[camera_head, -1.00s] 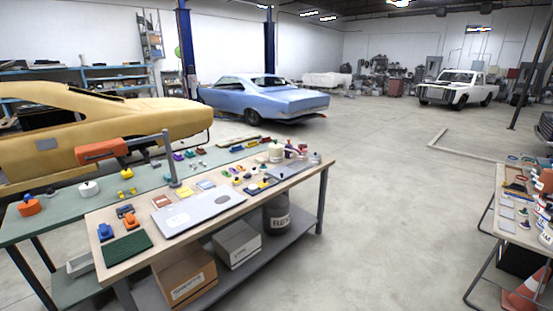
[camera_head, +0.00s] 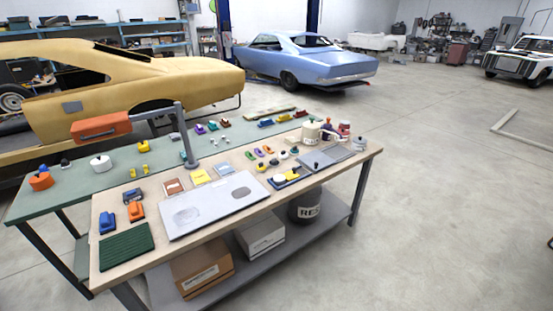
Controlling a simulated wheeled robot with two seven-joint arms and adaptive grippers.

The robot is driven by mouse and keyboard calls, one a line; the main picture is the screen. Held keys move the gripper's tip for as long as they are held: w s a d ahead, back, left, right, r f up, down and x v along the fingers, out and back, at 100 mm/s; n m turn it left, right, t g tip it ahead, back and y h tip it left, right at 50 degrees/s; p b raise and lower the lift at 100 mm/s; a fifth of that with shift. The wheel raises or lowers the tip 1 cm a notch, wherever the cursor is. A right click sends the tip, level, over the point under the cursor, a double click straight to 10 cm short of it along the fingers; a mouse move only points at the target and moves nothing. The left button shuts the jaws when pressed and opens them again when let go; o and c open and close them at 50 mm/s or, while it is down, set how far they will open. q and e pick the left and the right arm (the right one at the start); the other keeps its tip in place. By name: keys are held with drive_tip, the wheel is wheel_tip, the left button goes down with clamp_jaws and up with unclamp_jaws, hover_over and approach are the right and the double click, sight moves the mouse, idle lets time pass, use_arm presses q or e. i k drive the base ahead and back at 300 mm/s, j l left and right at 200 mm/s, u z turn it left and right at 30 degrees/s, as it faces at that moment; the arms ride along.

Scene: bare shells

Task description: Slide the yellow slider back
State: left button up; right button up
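Several yellow things lie on the workbench (camera_head: 235,226), and I cannot tell for sure which is the yellow slider. A small blue base (camera_head: 276,185) with yellow and pale parts on it sits right of the middle of the bench. A flat yellow piece (camera_head: 200,177) lies between a reddish piece (camera_head: 173,187) and a pale blue piece (camera_head: 224,169), behind a large grey panel (camera_head: 216,212). Small yellow pieces (camera_head: 140,172) stand on the green table behind. Neither of my grippers is in view.
Blue and orange blocks (camera_head: 136,211) and a dark green ribbed mat (camera_head: 126,246) lie at the bench's left end. A grey post with an orange head (camera_head: 101,126) rises behind. Boxes (camera_head: 203,272) sit on the shelf below.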

sight(289, 175)
drive_tip(key=i+l+u, duration=0.25)
drive_tip(key=i+u, duration=0.15)
drive_tip(key=i+l+u, duration=0.4)
drive_tip(key=i, duration=0.2)
drive_tip(key=i+l+u, duration=0.2)
drive_tip(key=i+l, duration=0.15)
drive_tip(key=l, duration=0.2)
